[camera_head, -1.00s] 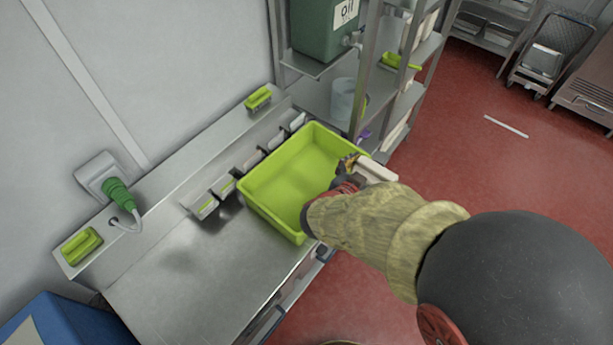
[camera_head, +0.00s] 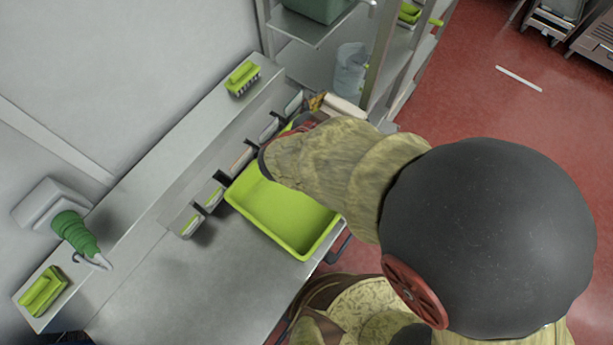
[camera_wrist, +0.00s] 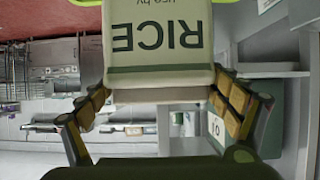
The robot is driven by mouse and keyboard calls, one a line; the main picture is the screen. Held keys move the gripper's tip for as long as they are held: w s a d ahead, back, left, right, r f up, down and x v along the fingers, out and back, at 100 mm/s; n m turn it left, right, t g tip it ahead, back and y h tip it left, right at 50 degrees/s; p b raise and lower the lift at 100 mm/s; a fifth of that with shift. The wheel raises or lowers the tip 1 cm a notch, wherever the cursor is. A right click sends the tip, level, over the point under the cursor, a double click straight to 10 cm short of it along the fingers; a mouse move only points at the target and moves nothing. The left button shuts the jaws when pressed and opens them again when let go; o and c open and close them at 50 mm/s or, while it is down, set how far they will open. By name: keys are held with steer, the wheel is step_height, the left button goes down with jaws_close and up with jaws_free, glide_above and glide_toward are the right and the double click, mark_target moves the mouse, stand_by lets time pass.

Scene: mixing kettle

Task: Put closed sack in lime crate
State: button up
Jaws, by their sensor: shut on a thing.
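The lime crate (camera_head: 285,215) stands on the steel counter in the head view, and its far part is hidden behind my arm. My gripper (camera_wrist: 165,105) is shut on a pale sack (camera_wrist: 160,50) marked RICE, with a yellow-padded finger on each side of it. In the head view a small pale part of the sack (camera_head: 343,106) shows past my wrist, at the far side of the crate. Most of the gripper is hidden there by my arm. I cannot tell whether the sack touches the crate.
A row of small labelled bins (camera_head: 214,196) lines the wall behind the crate. A green brush (camera_head: 242,78) lies on the ledge. A steel rack holds a clear jug (camera_head: 350,70) at the crate's far end. The counter (camera_head: 190,285) in front is bare.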

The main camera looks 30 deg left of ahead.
steer(key=shift+w+a+f, duration=0.2)
steer(key=shift+w+f, duration=0.05)
steer(key=shift+f, duration=0.05)
steer(key=shift+f+b, duration=1.3)
steer(key=shift+f, duration=3.75)
steer(key=o, duration=1.8)
steer(key=shift+s+d, duration=0.1)
steer(key=shift+o, duration=0.2)
steer(key=d+p+v, duration=0.1)
steer(key=p+v, duration=0.1)
steer(key=v, duration=1)
steer(key=shift+a, duration=0.45)
